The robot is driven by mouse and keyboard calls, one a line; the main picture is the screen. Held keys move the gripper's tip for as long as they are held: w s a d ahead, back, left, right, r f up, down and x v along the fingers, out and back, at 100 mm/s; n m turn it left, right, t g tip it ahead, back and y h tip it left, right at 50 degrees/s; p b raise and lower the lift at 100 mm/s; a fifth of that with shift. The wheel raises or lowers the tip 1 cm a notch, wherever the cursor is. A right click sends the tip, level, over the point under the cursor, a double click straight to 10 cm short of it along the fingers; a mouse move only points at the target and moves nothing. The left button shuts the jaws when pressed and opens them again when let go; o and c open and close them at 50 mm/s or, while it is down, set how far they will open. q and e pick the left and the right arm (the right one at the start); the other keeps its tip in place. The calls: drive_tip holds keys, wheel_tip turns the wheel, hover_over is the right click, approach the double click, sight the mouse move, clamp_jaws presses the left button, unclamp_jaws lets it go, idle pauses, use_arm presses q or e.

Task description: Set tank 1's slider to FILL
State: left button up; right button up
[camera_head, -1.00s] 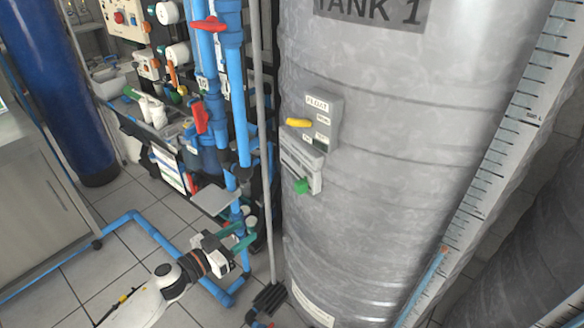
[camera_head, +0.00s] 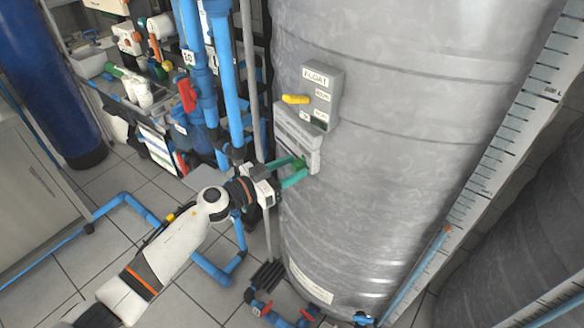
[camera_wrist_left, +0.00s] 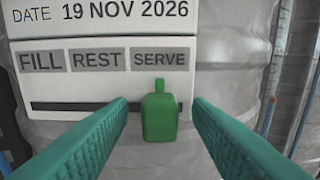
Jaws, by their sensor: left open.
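Tank 1 (camera_head: 400,130) is a large grey cylinder. On its left side is a white slider plate (camera_head: 297,138), marked FILL, REST and SERVE from left to right in the left wrist view (camera_wrist_left: 100,82). The green slider knob (camera_wrist_left: 160,116) sits at the right end of the dark slot, under SERVE. My left gripper (camera_wrist_left: 158,108) is open, with one green finger on each side of the knob and visible gaps to it. In the head view, my left gripper (camera_head: 298,171) reaches the plate's lower edge, partly covering the knob. My right gripper is not in view.
A grey float box (camera_head: 321,92) with a yellow lever (camera_head: 296,99) is just above the plate. Blue vertical pipes (camera_head: 222,80) and a thin grey pole stand close left of the tank. Blue piping also runs along the tiled floor.

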sight(287, 146)
use_arm(q)
drive_tip(key=shift+w+d, duration=0.25)
drive_tip(key=shift+d, duration=0.1)
clamp_jaws()
drive_tip(key=w+a, duration=0.1)
drive_tip(key=w, duration=0.1)
drive_tip(key=w+a, duration=0.2)
drive_tip(key=w+a+b, duration=0.1)
drive_tip(key=w, duration=0.1)
drive_tip(key=shift+w+a, duration=0.1)
drive_tip(key=shift+a, duration=0.05)
unclamp_jaws()
drive_tip(key=shift+a, duration=0.1)
drive_tip(key=v, duration=1.2)
drive_tip(key=shift+c, duration=0.5)
